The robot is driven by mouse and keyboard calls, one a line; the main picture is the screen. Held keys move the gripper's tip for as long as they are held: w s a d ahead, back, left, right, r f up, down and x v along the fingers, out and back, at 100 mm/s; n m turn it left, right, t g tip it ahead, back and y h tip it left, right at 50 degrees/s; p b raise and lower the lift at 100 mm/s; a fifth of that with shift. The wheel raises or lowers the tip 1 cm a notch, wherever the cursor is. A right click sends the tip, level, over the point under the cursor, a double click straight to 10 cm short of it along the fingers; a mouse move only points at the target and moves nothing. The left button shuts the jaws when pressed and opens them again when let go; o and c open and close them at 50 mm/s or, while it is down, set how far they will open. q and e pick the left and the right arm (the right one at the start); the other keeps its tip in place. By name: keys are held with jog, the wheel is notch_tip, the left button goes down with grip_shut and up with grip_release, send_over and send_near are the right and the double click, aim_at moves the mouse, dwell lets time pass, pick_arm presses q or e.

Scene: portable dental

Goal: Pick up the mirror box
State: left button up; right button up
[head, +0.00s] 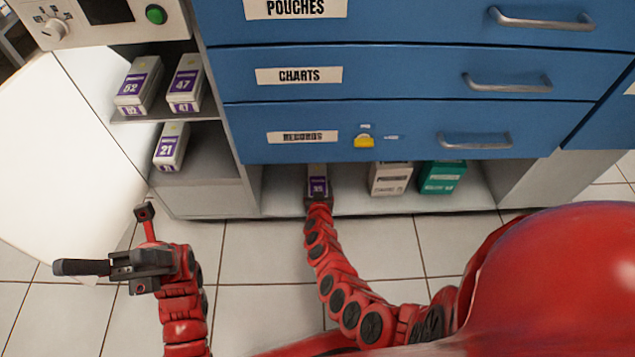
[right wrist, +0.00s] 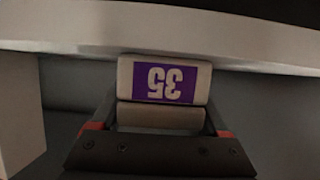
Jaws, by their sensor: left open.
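A white box with a purple label reading 35 (head: 318,184) stands on the low shelf under the blue drawers. It fills the middle of the right wrist view (right wrist: 165,82), its label upside down there. My right gripper (head: 318,201) is at this box, with one finger on each side of it; whether the fingers press on it cannot be told. My left gripper (head: 108,240) is open and empty above the tiled floor at the left. No label I can read says mirror, so I cannot tell which box is the mirror box.
A beige box (head: 391,179) and a teal box (head: 442,177) stand to the right on the same shelf. Purple-labelled boxes 62 (head: 139,83), 47 (head: 186,84) and 21 (head: 171,147) sit on the left shelves. The blue drawers (head: 420,120) overhang closely above the low shelf.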

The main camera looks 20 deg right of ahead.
grip_shut()
